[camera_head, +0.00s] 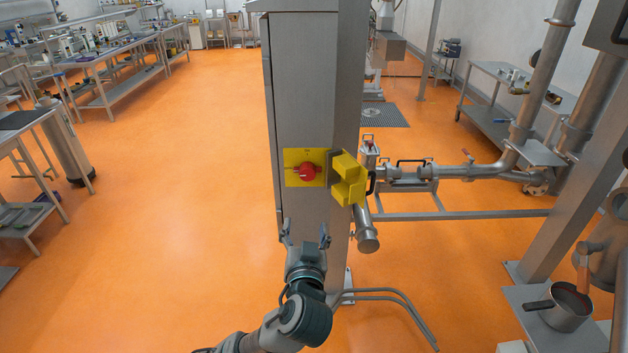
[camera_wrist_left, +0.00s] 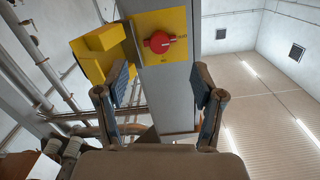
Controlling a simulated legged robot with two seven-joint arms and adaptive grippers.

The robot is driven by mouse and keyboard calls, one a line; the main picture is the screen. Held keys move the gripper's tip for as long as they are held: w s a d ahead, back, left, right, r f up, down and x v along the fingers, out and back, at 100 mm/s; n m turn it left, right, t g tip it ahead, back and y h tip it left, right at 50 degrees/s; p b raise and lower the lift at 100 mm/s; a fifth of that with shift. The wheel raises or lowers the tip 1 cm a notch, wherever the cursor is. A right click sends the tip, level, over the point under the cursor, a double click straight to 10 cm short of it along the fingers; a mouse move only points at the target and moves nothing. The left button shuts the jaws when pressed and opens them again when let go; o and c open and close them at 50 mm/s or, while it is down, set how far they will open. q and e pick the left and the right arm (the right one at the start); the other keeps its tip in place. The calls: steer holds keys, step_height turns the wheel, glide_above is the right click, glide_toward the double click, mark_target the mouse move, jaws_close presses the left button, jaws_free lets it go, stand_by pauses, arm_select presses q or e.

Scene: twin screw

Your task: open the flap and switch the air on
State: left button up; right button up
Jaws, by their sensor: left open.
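A red rotary switch (camera_head: 307,172) sits on a yellow plate (camera_head: 291,179) on the front of a grey metal column. The yellow flap (camera_head: 348,178), a box-shaped cover, stands swung open to the right of the plate, leaving the switch uncovered. In the left wrist view the red switch (camera_wrist_left: 158,42) is ahead, with the yellow flap (camera_wrist_left: 97,50) to its left. My left gripper (camera_head: 305,232) is open and empty below the switch, apart from both switch and flap. It also shows in the left wrist view (camera_wrist_left: 162,85). My right gripper is not in view.
The grey column (camera_head: 305,90) rises in front of me. Steel pipes (camera_head: 450,171) and a frame stand to its right. A pot (camera_head: 567,308) rests on a metal surface at the lower right. Benches (camera_head: 110,62) stand at the left; the orange floor between is clear.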

arm_select(q)
step_height(320, 180, up, 3)
steer(key=s, duration=0.2)
steer(key=p, duration=0.3)
glide_toward(308, 175)
steer(key=shift+t, duration=0.3)
steer(key=w, duration=0.9)
steer(key=shift+w+f, duration=0.2)
steer(key=shift+f, duration=0.05)
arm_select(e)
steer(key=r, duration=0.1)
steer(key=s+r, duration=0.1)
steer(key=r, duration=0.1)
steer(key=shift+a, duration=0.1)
arm_select(q)
steer(key=shift+d, duration=0.1)
steer(key=c, duration=1.1)
